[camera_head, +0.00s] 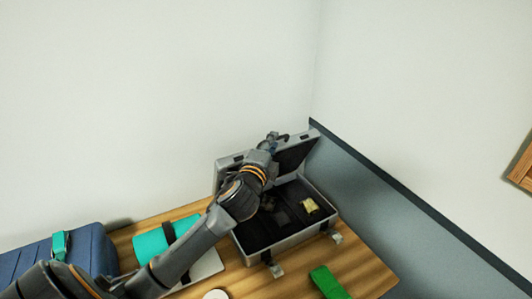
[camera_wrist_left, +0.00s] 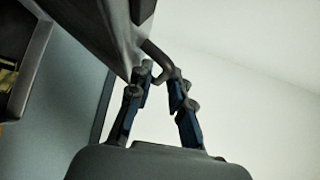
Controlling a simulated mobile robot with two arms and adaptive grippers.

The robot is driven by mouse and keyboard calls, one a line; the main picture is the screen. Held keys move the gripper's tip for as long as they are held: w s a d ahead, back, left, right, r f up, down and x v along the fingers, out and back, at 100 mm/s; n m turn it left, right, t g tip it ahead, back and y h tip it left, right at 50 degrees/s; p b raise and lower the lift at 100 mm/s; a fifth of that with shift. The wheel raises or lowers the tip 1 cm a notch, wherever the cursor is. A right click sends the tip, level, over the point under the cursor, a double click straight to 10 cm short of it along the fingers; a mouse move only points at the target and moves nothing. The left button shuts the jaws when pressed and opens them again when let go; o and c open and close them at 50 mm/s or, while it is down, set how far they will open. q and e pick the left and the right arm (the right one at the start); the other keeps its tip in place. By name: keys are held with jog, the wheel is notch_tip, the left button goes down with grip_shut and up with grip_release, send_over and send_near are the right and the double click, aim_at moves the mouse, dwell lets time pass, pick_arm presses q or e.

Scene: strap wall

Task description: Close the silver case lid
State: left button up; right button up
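The silver case (camera_head: 283,241) stands open on the wooden table in the corner, with a dark interior. Its lid (camera_head: 230,167) is raised at the back, near the wall; my left arm hides part of it. My left gripper (camera_head: 277,138) is at the lid's upper edge. In the left wrist view, the lid (camera_wrist_left: 92,22) comes in from the top left, and a bent dark handle (camera_wrist_left: 156,52) reaches toward the fingertips. The fingers of my left gripper (camera_wrist_left: 160,82) stand apart; whether they touch the handle is unclear. My right gripper is not in view.
A small yellowish item (camera_head: 309,205) lies inside the case. Two latches (camera_head: 277,270) stick out at its front. A green object (camera_head: 328,282) lies in front of it. Walls are close behind and right.

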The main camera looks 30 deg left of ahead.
pick_arm(q)
jog(key=v, duration=1.1)
jog(key=shift+s, duration=0.15)
jog(key=shift+a+r, duration=0.1)
